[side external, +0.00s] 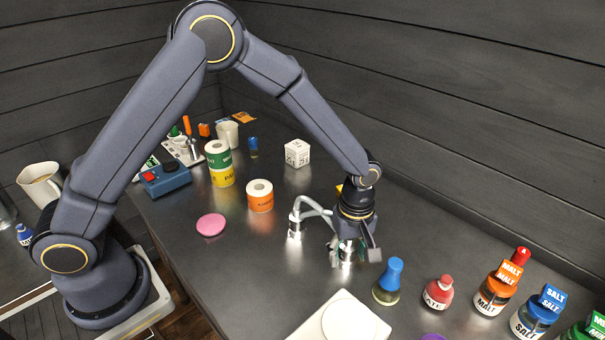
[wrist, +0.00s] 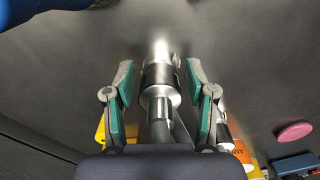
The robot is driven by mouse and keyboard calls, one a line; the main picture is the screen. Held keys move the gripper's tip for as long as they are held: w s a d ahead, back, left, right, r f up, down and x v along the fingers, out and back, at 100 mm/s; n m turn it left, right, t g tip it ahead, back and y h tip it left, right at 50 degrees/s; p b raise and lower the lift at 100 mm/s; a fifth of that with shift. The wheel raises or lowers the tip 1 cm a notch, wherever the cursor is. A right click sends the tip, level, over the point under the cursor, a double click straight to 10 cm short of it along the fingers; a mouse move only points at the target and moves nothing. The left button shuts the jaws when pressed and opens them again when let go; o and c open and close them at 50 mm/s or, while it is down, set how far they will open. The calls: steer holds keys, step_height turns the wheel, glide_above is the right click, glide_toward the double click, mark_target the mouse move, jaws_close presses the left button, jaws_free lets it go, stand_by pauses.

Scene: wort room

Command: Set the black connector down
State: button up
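A silver metal connector with a dark band (wrist: 160,83) is between the fingers of my gripper (wrist: 160,72) in the wrist view. A narrow gap shows on each side of it, so the fingers are around it but appear apart from it. In the side view, the connector (side external: 346,256) is upright at the tabletop below my gripper (side external: 350,248), partly hidden by the fingers. A grey hose (side external: 318,211) arches from it to a second silver fitting (side external: 295,228) on the left. No wholly black connector shows.
An orange-labelled roll (side external: 260,196) and a pink disc (side external: 211,224) are to the left. A blue-capped bottle (side external: 388,281) stands close on the right, with several labelled jars beyond. A white device (side external: 342,322) is at the front. The dark tabletop (side external: 252,265) is clear at front left.

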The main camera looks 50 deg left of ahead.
steer(key=shift+o, duration=0.2)
step_height(320, 180, up, 12)
steer(key=shift+r, duration=0.15)
steer(key=s+a+r+m+t, duration=0.2)
steer(key=s+a+r+m, duration=0.3)
steer(key=a+r, duration=0.45)
steer(key=s+a+r+m+t, duration=0.1)
steer(key=s+a+m, duration=0.2)
steer(key=s, duration=0.4)
steer(key=s+a+r+m+t, duration=0.1)
steer(key=s+a+m+t, duration=0.1)
steer(key=s+a+m, duration=0.2)
steer(key=shift+s+a+r+t, duration=0.35)
steer(key=shift+s+a, duration=0.15)
steer(key=shift+s, duration=1.35)
